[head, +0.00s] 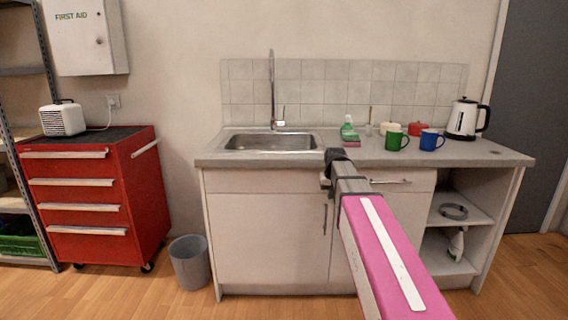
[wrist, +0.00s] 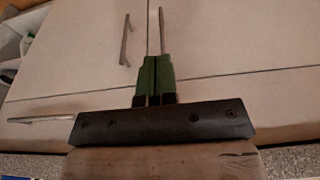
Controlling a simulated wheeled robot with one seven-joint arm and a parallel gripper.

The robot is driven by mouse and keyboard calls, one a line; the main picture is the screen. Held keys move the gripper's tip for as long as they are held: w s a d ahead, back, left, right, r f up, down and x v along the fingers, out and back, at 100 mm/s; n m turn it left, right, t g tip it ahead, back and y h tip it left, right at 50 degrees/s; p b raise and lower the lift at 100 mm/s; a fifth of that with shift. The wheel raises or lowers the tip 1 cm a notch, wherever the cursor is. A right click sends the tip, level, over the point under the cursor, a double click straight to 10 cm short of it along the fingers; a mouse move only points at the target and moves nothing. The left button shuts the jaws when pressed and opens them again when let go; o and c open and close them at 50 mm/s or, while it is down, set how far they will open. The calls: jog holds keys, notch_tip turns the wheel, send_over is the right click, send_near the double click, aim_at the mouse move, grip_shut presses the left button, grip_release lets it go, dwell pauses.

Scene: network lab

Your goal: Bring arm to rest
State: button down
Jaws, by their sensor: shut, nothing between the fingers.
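My arm (head: 385,245), with a pink cover and a white strip, reaches forward from the lower right of the head view. Its end, my gripper (head: 332,165), is in front of the sink counter, close to the cabinet doors, and its fingertips are hard to make out there. In the wrist view my gripper (wrist: 154,72) shows two green fingers pressed together, shut with nothing between them. Cabinet doors with bar handles (wrist: 125,40) are behind the fingers.
The counter (head: 440,158) holds a sink (head: 268,142), a green mug (head: 396,141), a blue mug (head: 430,140) and a kettle (head: 463,120). A red drawer cabinet (head: 90,195) and a grey bin (head: 189,262) stand at left. Open floor shows in front.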

jog(key=s+f+g, duration=0.2)
jog(key=s+f, duration=2.1)
jog(key=shift+d, duration=0.1)
dwell(0.5)
